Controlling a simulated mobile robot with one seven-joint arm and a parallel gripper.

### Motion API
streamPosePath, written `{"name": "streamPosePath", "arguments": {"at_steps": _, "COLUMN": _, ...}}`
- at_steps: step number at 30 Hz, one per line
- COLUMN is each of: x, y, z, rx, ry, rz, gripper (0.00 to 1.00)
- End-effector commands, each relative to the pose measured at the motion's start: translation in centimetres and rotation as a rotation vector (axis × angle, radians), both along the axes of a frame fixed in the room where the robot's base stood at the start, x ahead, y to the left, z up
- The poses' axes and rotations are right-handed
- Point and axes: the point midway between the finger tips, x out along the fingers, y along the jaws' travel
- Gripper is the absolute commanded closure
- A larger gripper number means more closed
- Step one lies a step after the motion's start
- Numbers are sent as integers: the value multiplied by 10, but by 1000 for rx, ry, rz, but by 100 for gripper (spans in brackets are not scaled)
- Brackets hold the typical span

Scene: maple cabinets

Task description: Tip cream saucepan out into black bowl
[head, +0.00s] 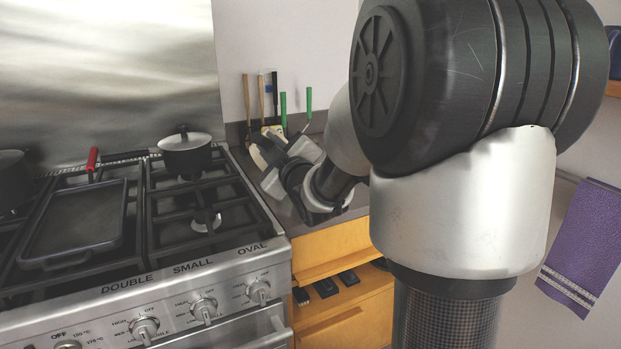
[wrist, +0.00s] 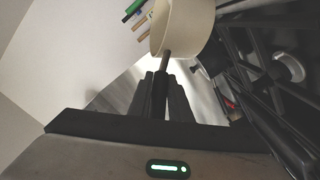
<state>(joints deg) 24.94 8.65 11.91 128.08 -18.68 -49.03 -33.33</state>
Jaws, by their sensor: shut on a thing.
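The cream saucepan (wrist: 186,24) is at the top of the wrist view, held out beyond my fingers by its dark handle (wrist: 165,62). My gripper (wrist: 163,88) is shut on that handle. In the head view my gripper (head: 272,158) is over the counter right of the stove, with a pale sliver of the saucepan (head: 257,158) beside it. The saucepan looks tilted in the wrist view, and its contents are not visible. I cannot make out the black bowl in either view; my arm hides part of the counter.
The stove (head: 220,262) is at left, holding a lidded pot (head: 185,158), a red-handled griddle pan (head: 75,222) and a dark pot (head: 12,180). Utensils (head: 283,108) stand at the back of the counter. An open drawer (head: 345,295) is below the counter. A purple towel (head: 585,245) hangs at right.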

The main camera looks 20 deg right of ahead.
Motion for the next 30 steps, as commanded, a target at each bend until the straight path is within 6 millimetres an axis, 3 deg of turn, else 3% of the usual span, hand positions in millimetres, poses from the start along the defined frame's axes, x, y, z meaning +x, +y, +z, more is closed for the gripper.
{"name": "streamPosePath", "arguments": {"at_steps": 30, "x": -3, "y": -10, "z": 8, "rx": 89, "ry": -33, "rz": 0, "gripper": 100}}
